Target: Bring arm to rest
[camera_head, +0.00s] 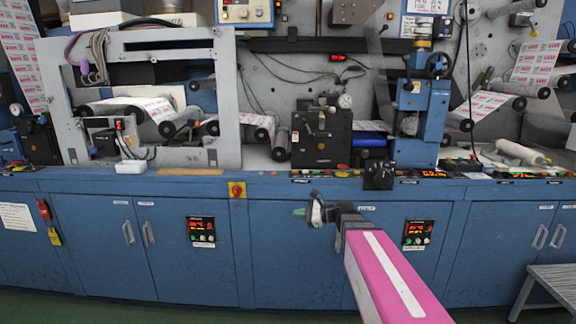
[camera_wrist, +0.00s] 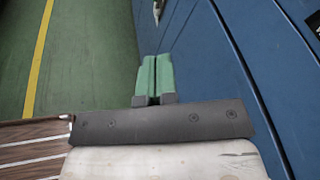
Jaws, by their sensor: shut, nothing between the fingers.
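My gripper (camera_head: 300,213) is at the end of my pink arm (camera_head: 385,275) in the head view, in front of the blue cabinet doors of the machine. In the wrist view its two green fingers (camera_wrist: 152,80) lie side by side, shut, with nothing between them. The fingers point along the blue cabinet front (camera_wrist: 215,70), over the green floor. The fingertips look apart from the cabinet, though the exact gap cannot be told.
The web rewinder (camera_head: 330,130) with rollers and printed web stands above the cabinets. A red emergency button (camera_head: 237,190) and control panels (camera_head: 201,231) are on the front. A grey stool (camera_head: 552,280) stands at the right. A yellow line (camera_wrist: 40,55) marks open green floor.

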